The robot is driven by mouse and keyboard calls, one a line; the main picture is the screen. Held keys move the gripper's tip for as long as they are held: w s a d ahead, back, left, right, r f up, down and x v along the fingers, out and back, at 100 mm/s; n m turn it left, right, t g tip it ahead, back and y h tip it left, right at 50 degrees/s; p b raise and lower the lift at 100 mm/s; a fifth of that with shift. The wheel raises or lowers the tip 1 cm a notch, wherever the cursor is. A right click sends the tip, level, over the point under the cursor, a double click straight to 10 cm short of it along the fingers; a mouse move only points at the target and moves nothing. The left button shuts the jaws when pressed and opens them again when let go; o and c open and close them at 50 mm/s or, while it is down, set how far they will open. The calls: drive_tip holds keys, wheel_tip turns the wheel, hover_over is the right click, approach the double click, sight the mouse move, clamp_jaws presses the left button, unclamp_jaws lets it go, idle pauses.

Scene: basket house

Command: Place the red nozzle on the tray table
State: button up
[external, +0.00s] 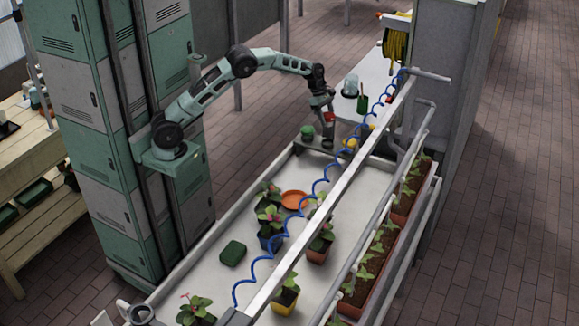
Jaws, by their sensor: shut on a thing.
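My gripper (329,106) is pointed down at the far end of the tray table, shut on the red nozzle (330,117). The nozzle is small here and partly covered by the fingers. It is over or at a dark grey ledge at the table's far end; I cannot tell whether it touches the ledge. The tray table (226,284) is a long white tray with a raised rim, and it holds potted plants.
A green nozzle-like piece (307,131) and a yellow one (350,143) are close to my gripper. A metal rail with a blue coiled hose (324,180) runs above the tray. An orange saucer (294,200) and a dark green block (232,253) lie among plants.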

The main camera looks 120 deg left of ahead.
drive_tip(key=w+d+f+m+g+h+b, duration=0.1)
drive_tip(key=w+d+m, duration=0.2)
drive_tip(key=w+d, duration=0.4)
drive_tip(key=w+d+f+m, duration=0.2)
drive_tip(key=w+d, duration=0.3)
drive_tip(key=d, duration=0.5)
drive_tip(key=w+d+f+m, duration=0.1)
drive_tip(key=w+d+m, duration=0.1)
drive_tip(key=d, duration=0.9)
drive_tip(key=w+d+f+m+g+h+b, duration=0.1)
drive_tip(key=d+m, duration=0.3)
drive_tip(key=d, duration=0.7)
drive_tip(key=w+d+f+m+g, duration=0.1)
drive_tip(key=w+d+f+m, duration=0.1)
drive_tip(key=d, duration=0.9)
drive_tip(key=shift+w+f+m+h+b, duration=0.15)
drive_tip(key=shift+w+m+h+b, duration=0.3)
drive_tip(key=shift+w, duration=0.2)
drive_tip(key=s+d+f+m+g, duration=0.1)
drive_tip(key=d+m, duration=0.1)
drive_tip(key=d, duration=0.5)
drive_tip(key=s+d+f+m+g, duration=0.1)
drive_tip(key=s+d+m, duration=0.1)
drive_tip(key=d, duration=0.5)
drive_tip(key=x, duration=0.5)
drive_tip(key=shift+w+a+f, duration=0.1)
drive_tip(key=shift+a+f, duration=0.2)
drive_tip(key=shift+f, duration=2.2)
drive_tip(key=shift+f, duration=0.1)
